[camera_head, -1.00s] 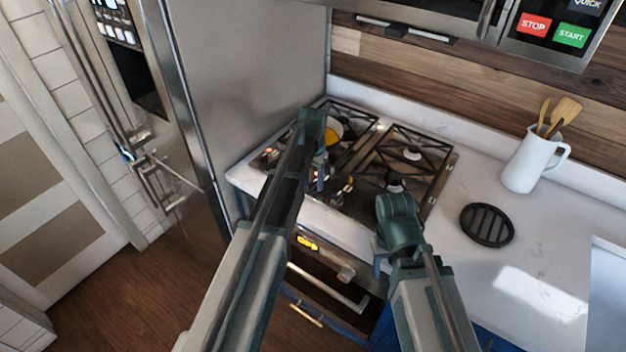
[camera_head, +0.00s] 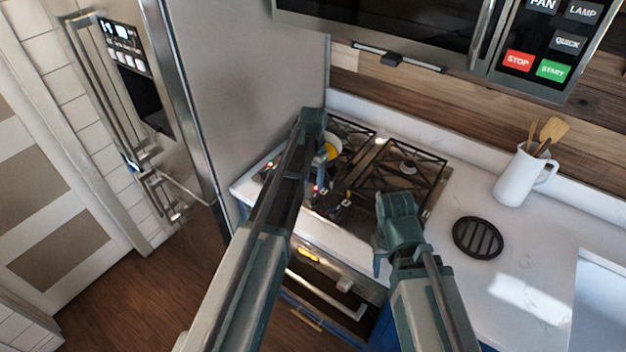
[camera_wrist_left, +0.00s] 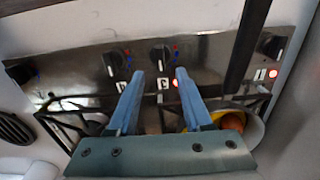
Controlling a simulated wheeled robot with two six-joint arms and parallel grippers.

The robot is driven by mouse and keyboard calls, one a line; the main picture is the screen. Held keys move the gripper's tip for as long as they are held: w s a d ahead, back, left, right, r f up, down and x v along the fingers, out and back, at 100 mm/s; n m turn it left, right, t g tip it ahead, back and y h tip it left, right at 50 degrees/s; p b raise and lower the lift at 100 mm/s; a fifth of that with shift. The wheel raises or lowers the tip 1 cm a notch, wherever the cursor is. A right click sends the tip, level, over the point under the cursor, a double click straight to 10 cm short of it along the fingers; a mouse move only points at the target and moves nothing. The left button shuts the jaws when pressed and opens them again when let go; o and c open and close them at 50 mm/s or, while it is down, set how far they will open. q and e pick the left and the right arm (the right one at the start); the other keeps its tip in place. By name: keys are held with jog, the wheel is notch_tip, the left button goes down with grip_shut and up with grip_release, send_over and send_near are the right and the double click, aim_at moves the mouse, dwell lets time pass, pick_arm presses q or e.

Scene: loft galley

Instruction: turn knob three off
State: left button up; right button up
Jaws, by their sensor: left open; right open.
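In the left wrist view, knob three (camera_wrist_left: 160,57) is a dark round knob with a light pointer on the steel control panel (camera_wrist_left: 215,58). A label that reads like 3 (camera_wrist_left: 162,83) is beside it, with a small reddish light patch next to it. My left gripper (camera_wrist_left: 160,74) is open, its blue fingers apart on either side of that label, just short of the knob; contact is not visible. My right gripper (camera_head: 379,258) is open near the counter's front edge.
Other knobs (camera_wrist_left: 115,62) (camera_wrist_left: 270,45) flank knob three, with a red light (camera_wrist_left: 272,73) lit at the right. A pan with yellow contents (camera_head: 333,150) sits on the cooktop. A black trivet (camera_head: 478,238) and white utensil jug (camera_head: 519,176) stand on the right counter.

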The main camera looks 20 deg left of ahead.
pick_arm(q)
notch_tip(320, 180, up, 7)
jog(key=p, duration=0.5)
jog(key=shift+f+p, duration=0.15)
jog(key=shift+p, duration=0.15)
pick_arm(e)
notch_tip(320, 180, up, 7)
jog(key=shift+f, duration=0.15)
pick_arm(q)
jog(key=s+d+f+b, duration=0.3)
jog(key=s+d, duration=0.1)
jog(key=s, duration=0.4)
jog(key=s+d+f+b, duration=0.4)
jog(key=s+d, duration=0.1)
jog(key=s, duration=0.3)
jog(key=s+d+f+y+b, duration=0.1)
jog(key=s+d+f+b, duration=0.3)
jog(key=s, duration=0.4)
jog(key=shift+s+d, duration=0.15)
jog(key=shift+s, duration=0.15)
pick_arm(e)
notch_tip(320, 180, down, 11)
